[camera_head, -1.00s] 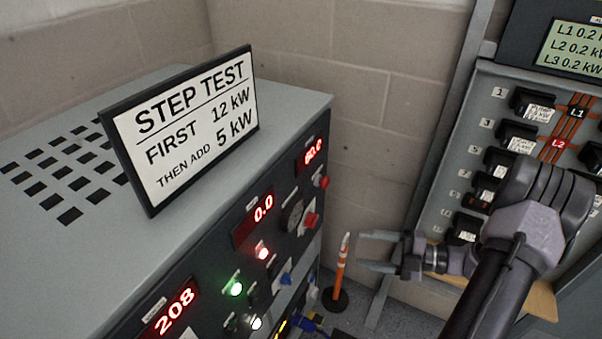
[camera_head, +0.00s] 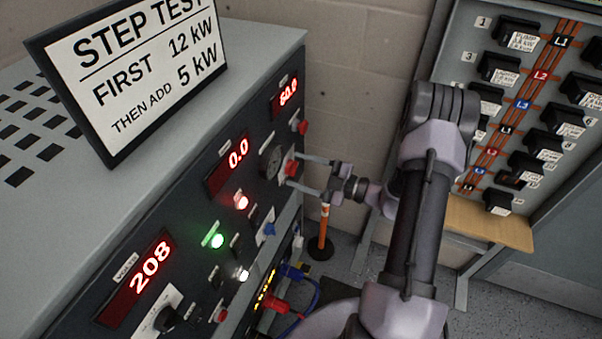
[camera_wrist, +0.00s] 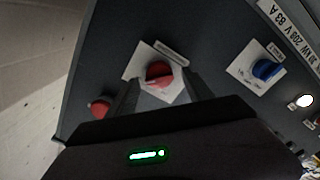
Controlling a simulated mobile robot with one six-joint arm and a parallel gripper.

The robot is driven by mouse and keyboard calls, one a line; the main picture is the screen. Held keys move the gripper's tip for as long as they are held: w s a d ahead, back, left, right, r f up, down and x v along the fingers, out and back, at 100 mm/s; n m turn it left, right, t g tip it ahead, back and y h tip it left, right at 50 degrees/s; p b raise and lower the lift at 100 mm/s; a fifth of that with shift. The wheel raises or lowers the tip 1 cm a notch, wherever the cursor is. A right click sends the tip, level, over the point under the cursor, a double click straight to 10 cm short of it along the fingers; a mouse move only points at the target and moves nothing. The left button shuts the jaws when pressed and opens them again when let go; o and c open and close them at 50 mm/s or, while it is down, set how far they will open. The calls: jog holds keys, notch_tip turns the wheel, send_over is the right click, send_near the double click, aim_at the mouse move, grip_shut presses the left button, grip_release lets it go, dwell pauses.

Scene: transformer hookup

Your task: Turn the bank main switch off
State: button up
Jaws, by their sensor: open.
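A red rotary knob (camera_wrist: 159,74) on a white plate (camera_wrist: 136,68) sits on the dark panel in the wrist view. Its label is too small to read, so I cannot confirm it is the bank main switch. It also shows in the head view (camera_head: 291,167). My gripper (camera_head: 289,170) is open at the panel, one finger on each side of the red knob. In the wrist view the fingertips (camera_wrist: 162,84) flank the knob; contact cannot be told. A blue knob (camera_wrist: 266,69) on its own white plate is to the right.
A red button (camera_wrist: 100,107) is left of the knob in the wrist view. The panel has red displays (camera_head: 238,155) reading 208, 0.0 and 60.0, and lit lamps (camera_head: 214,241). A STEP TEST sign (camera_head: 140,75) stands on top. A breaker board (camera_head: 535,95) is at right.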

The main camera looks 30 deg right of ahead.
jog(key=shift+w, duration=0.1)
jog(key=shift+a, duration=0.1)
grip_shut()
jog(key=shift+n, duration=0.3)
jog(key=n+p, duration=0.1)
jog(key=n, duration=0.3)
jog(key=shift+p, duration=0.4)
jog(key=n, duration=1.3)
jog(key=shift+f+b, duration=0.15)
jog(key=shift+b, duration=0.25)
jog(key=shift+n, duration=0.3)
